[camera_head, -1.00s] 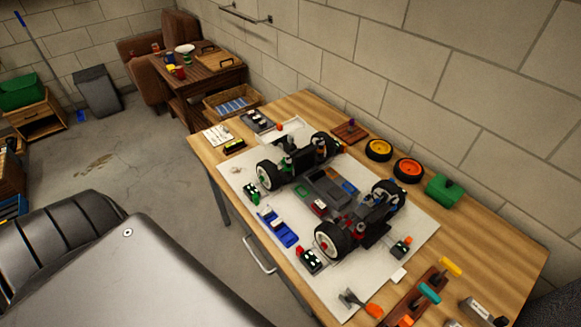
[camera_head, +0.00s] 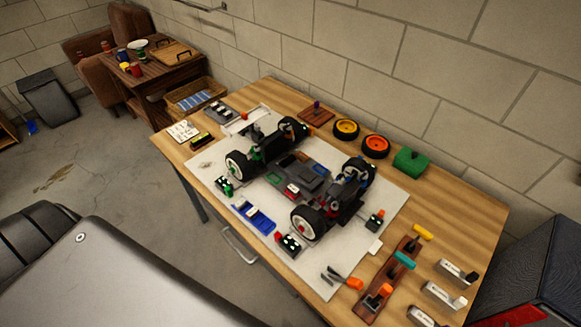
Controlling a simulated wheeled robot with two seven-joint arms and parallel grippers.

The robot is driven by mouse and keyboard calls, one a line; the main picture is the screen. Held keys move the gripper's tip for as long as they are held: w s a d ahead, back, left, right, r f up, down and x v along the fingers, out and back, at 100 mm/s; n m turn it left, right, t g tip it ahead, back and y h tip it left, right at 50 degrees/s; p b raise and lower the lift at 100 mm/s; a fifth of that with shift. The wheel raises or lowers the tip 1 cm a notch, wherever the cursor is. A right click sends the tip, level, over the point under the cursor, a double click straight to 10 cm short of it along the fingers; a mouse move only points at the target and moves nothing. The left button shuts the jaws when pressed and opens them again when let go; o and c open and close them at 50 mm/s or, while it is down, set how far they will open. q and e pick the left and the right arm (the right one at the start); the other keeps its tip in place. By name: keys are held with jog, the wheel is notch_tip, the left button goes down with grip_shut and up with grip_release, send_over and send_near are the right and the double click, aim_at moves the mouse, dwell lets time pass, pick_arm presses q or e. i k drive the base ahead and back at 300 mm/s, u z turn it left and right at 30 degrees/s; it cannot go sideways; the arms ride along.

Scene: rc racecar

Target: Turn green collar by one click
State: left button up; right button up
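The RC car chassis (camera_head: 305,180) stands on a white mat (camera_head: 205,165) on the wooden workbench, with black tyres on white wheels. A small green part, possibly the green collar, shows on the shock (camera_head: 257,157) by the front-left wheel (camera_head: 238,166); it is too small to make out its ring. A red part (camera_head: 329,193) shows near the near wheel (camera_head: 308,222), and blue parts show near the right-hand wheel (camera_head: 358,172). Neither of my grippers is in view.
On the bench are a blue tray (camera_head: 254,216), yellow (camera_head: 345,129) and orange (camera_head: 375,147) wheels, a green block (camera_head: 410,160), a tool rack (camera_head: 387,283) and pliers (camera_head: 342,279). A dark cabinet (camera_head: 530,275) stands right. A side table (camera_head: 150,75) is behind.

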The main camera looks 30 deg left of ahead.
aim_at(255, 157)
jog(key=k, duration=1.35)
jog(key=u, duration=0.5)
jog(key=i, duration=0.6)
jog(key=u, duration=0.7)
jog(key=i, duration=0.9)
jog(key=z, duration=0.6)
jog(key=i, duration=0.5)
jog(key=z, duration=0.45)
